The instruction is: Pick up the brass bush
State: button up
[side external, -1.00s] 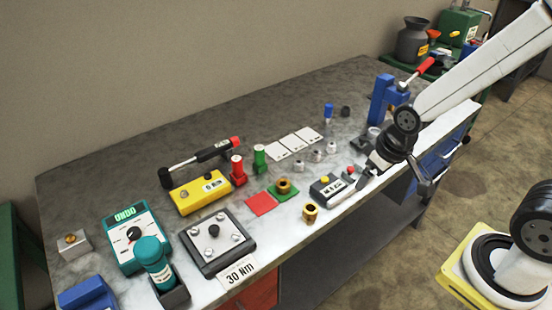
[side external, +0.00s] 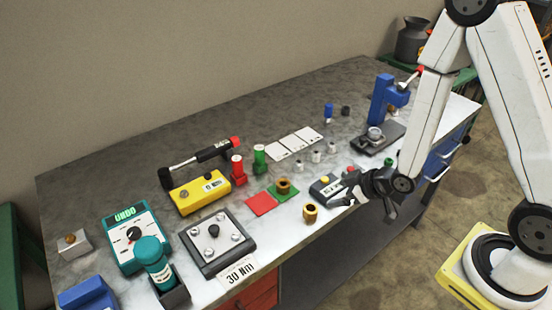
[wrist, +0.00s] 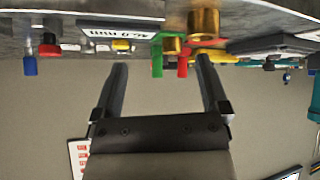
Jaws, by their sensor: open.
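A brass bush (side external: 311,214) stands upright near the front edge of the bench. It also shows at the top of the wrist view (wrist: 203,22). A second brass piece (side external: 284,186) sits on a green square (side external: 288,195) farther back; it shows in the wrist view too (wrist: 172,46). My gripper (side external: 340,193) is open and empty, its fingers pointing left, to the right of the front bush and apart from it. In the wrist view, the space between the fingers (wrist: 162,65) is clear, and the front bush is near the right fingertip.
A red square (side external: 261,204) lies left of the green one. Red and green bottles (side external: 238,170) stand behind. A dark plate with bolts (side external: 214,240) and a "30 Nm" card (side external: 238,271) are left.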

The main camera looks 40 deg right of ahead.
aim_at(306, 208)
jog(key=shift+s+a+f+n+t+y, duration=0.2)
jog(key=shift+s+a+f+t+y, duration=0.05)
jog(key=shift+a+f+t+y, duration=0.25)
jog(key=shift+s+a+f+n+t+y, duration=0.2)
jog(key=shift+a+f+t+y, duration=0.2)
jog(key=shift+y, duration=0.1)
jog(key=shift+s+a+f+t+y, duration=0.1)
jog(key=shift+s+a+t+y, duration=0.7)
jog(key=shift+t+y, duration=0.1)
jog(key=shift+w, duration=0.1)
jog(key=shift+x, duration=1.2)
jog(key=shift+f, duration=0.1)
jog(key=shift+x, duration=2.55)
grip_shut()
